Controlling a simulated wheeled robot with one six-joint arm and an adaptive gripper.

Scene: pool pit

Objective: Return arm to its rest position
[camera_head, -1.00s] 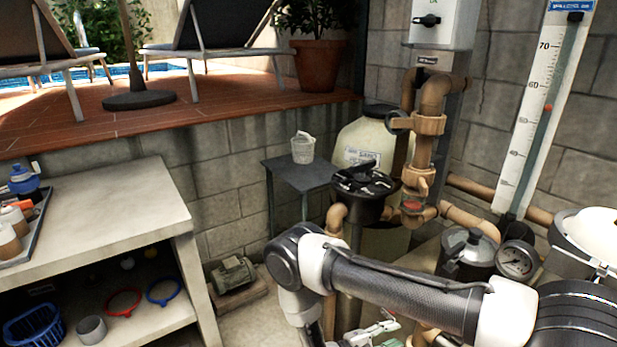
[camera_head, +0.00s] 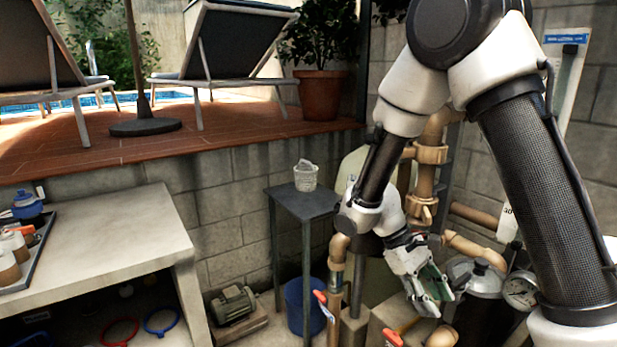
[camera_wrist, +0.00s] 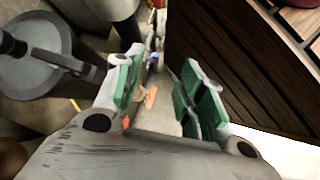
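My gripper (camera_head: 432,294) hangs low at the right of the head view, its fingers pointing down in front of the pipes and beside a metal pump lid. In the wrist view my gripper (camera_wrist: 162,92) shows two green-padded fingers spread apart with a clear gap between them. Nothing is held between the fingers. My arm is bent with its elbow high at the upper right of the head view, and it hides part of the pipes and the cream tank behind.
Brown pipes (camera_head: 428,165), a pressure gauge (camera_head: 519,291) and a metal pump lid (camera_head: 474,276) stand close to the arm. A dark side table (camera_head: 303,205) holds a white cup (camera_head: 306,176). A concrete bench (camera_head: 110,240) is at the left. A blue bucket (camera_head: 304,305) stands below.

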